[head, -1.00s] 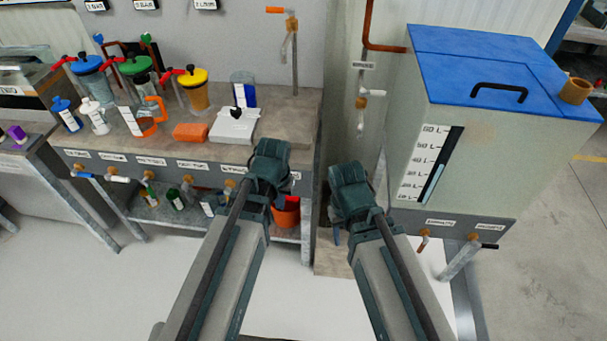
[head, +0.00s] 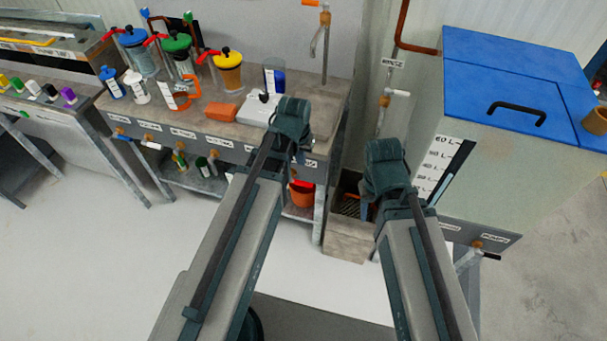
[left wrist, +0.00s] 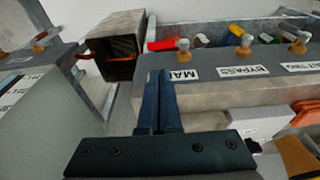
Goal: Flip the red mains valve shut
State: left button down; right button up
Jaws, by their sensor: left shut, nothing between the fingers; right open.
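The red mains valve has a red lever (left wrist: 163,44) and a brass stem (left wrist: 183,44) beside the MAINS label (left wrist: 183,75), on the bench front in the left wrist view. The lever lies sideways from the stem, toward the left of that view. In the head view a bit of the red lever (head: 303,184) shows below my left gripper (head: 298,150). My left gripper's fingers (left wrist: 158,82) are shut and empty, pointing at the bench front near the label, apart from the lever as far as I can tell. My right gripper (head: 366,205) is open and empty, in front of the tank.
The blue-lidded tank (head: 438,205) stands at the right. A stone drain box (head: 345,246) is on the floor between bench and tank. An orange bucket (head: 302,197) is on the bench's lower shelf. The bypass valve (left wrist: 246,42) sits beside the mains valve. Pump jars crowd the bench top.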

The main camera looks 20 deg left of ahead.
aim_at(304, 183)
pick_arm(q)
jog(key=w+f+b, duration=0.1)
jog(key=f+b, duration=0.8)
jog(key=w+f+b, duration=0.1)
jog(key=f+b, duration=0.3)
jog(key=shift+w+f+b, duration=0.35)
jog(key=shift+f, duration=0.05)
jog(key=shift+d, duration=0.1)
